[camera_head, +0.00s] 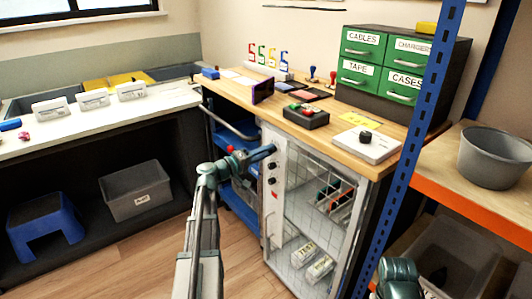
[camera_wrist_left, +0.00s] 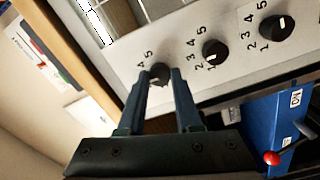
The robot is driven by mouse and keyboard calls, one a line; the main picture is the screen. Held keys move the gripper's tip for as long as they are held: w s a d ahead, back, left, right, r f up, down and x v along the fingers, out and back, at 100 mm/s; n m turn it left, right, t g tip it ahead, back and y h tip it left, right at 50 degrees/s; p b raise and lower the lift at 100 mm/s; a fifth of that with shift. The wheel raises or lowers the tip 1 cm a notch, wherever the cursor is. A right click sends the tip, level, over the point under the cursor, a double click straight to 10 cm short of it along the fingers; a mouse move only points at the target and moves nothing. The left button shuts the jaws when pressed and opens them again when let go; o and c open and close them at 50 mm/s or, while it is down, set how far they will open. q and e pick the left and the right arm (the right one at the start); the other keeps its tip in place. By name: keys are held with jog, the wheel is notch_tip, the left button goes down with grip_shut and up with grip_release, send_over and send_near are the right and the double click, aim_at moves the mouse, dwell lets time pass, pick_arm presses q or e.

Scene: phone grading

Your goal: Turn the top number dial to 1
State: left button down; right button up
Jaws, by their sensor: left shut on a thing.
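A light grey panel with black number dials is on the front of the mesh-door cabinet (camera_head: 318,215). In the left wrist view the top dial (camera_wrist_left: 158,72) is between the fingers of my left gripper (camera_wrist_left: 163,92), which is shut on it. The numbers 4 and 5 show beside it; its other numbers and pointer are mostly hidden. The middle dial (camera_wrist_left: 214,51) and bottom dial (camera_wrist_left: 276,28) are free, with white pointer marks. In the head view my left gripper (camera_head: 264,153) reaches the upper part of the panel. My right gripper is not in view.
A red ball knob (camera_wrist_left: 271,158) is near the blue part beside the panel. The wooden counter (camera_head: 372,128) above holds a black box with red and green buttons (camera_head: 306,116) and a white device (camera_head: 366,145). A blue post (camera_head: 410,150) stands to the right.

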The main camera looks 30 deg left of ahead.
pick_arm(q)
jog(key=shift+f+n+y, duration=0.1)
jog(key=shift+n+y, duration=0.3)
jog(key=shift+n, duration=7.9)
jog(key=c, duration=0.6)
grip_release()
jog(key=shift+s, duration=0.1)
jog(key=v, duration=1.3)
jog(key=shift+s, duration=0.35)
jog(key=shift+a+f, duration=0.1)
